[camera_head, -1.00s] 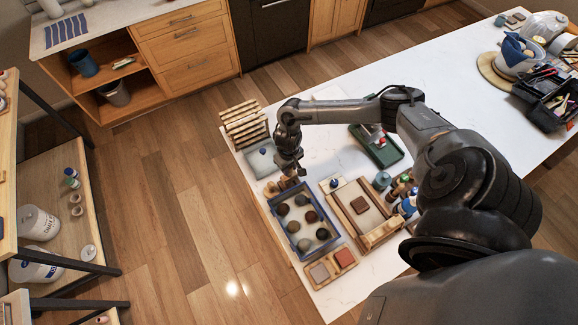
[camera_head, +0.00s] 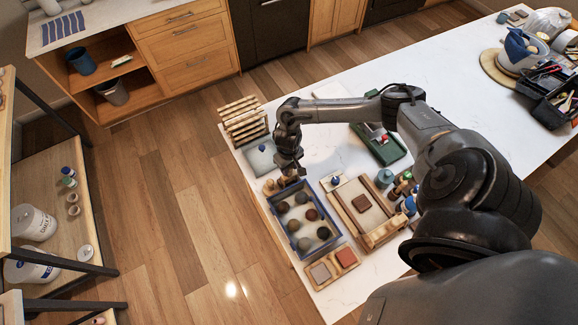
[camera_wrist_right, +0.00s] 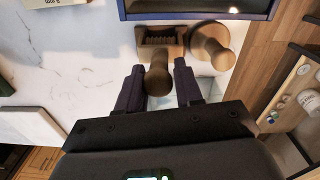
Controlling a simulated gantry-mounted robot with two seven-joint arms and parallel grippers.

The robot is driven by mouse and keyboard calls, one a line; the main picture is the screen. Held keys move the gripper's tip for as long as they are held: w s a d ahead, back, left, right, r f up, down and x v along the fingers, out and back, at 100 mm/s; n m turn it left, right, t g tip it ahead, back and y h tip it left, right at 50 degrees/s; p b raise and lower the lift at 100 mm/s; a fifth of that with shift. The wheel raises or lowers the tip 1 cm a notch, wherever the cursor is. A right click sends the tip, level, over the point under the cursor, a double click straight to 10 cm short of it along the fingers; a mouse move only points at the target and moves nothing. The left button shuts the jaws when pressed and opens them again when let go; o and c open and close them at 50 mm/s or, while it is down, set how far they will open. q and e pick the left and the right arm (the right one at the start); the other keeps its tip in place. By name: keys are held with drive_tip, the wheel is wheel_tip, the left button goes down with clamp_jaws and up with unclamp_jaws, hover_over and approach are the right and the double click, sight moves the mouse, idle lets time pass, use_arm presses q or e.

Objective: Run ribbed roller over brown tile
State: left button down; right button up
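The brown tile (camera_head: 362,203) lies flat on a pale board in a wooden frame, right of the blue tray in the head view. My right gripper (camera_head: 290,173) is low over the table's left edge, beyond the blue tray. In the right wrist view, the ribbed roller (camera_wrist_right: 160,38) shows a dark ribbed barrel and a wooden handle (camera_wrist_right: 158,78). The fingers of my right gripper (camera_wrist_right: 159,90) are on either side of this handle, apart; firm contact does not show. The gripper hides most of the roller in the head view. My left gripper is not in view.
A round wooden knobbed tool (camera_wrist_right: 212,45) stands close beside the roller. The blue tray (camera_head: 322,255) holds several dark balls. A small wooden holder (camera_head: 333,268) carries grey and reddish tiles. Bottles (camera_head: 384,178) stand right of the framed board. A slatted wooden rack (camera_head: 244,120) stands at the far corner.

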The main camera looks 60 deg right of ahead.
drive_tip(key=o, duration=0.4)
drive_tip(key=shift+c, duration=0.2)
